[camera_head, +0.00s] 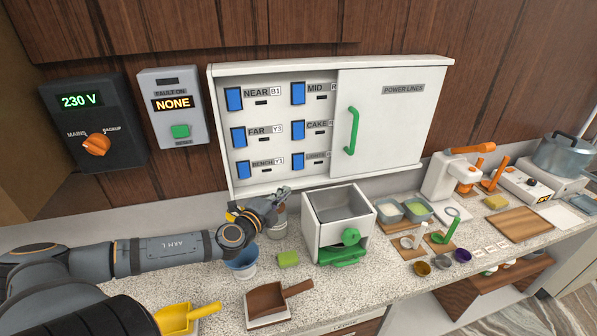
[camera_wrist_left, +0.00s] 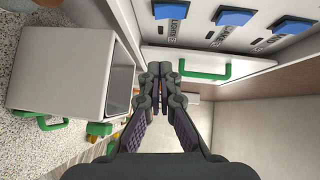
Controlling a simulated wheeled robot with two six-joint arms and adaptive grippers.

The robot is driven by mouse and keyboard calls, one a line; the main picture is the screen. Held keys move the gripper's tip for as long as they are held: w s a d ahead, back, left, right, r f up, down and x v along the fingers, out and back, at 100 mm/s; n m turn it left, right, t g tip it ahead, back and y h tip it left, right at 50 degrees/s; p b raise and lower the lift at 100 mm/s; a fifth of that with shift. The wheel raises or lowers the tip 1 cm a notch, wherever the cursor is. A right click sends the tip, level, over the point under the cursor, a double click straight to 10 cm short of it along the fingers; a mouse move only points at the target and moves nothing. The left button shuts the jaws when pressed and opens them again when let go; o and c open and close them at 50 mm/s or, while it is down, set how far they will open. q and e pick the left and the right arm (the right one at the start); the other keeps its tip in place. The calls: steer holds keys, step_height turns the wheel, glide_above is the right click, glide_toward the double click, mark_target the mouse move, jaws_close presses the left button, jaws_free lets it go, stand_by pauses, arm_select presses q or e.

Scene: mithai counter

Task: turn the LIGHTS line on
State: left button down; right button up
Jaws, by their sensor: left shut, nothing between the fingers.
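The LIGHTS switch (camera_head: 298,160) is a blue rocker at the bottom of the second column in the white wall panel (camera_head: 222,120). Its label (camera_head: 318,155) is partly cut off by the panel's white sliding door (camera_head: 395,120), which has a green handle (camera_head: 351,130) and covers the right side. My left gripper (camera_head: 283,192) is shut and empty, below the panel and lower left of the LIGHTS switch, apart from it. In the left wrist view the gripper (camera_wrist_left: 160,70) points toward the panel, with blue rockers (camera_wrist_left: 235,16) along the top and the green handle (camera_wrist_left: 205,74) beyond the fingertips.
A white box machine (camera_head: 312,225) with a green knob stands on the counter right of my gripper. A blue cup (camera_head: 243,264) and a grey pot (camera_head: 277,225) are close to my arm. A black 230 V box (camera_head: 95,125) and a fault box (camera_head: 175,108) hang left.

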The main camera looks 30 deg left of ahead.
arm_select(q)
steer(key=b, duration=0.6)
glide_toward(303, 168)
steer(key=s+d, duration=0.2)
steer(key=d, duration=0.1)
steer(key=w+a+p, duration=0.1)
steer(key=w, duration=0.1)
steer(key=w+a, duration=0.1)
steer(key=w, duration=0.2)
steer(key=w+a+p, duration=0.1)
steer(key=w, duration=0.1)
steer(key=shift+w+a+f+p, duration=0.1)
steer(key=shift+w+a+p, duration=0.15)
steer(key=shift+w+p, duration=0.05)
arm_select(e)
steer(key=f, duration=0.3)
steer(key=shift+s+a+f, duration=0.15)
steer(key=shift+s+f, duration=0.1)
steer(key=shift+s, duration=0.1)
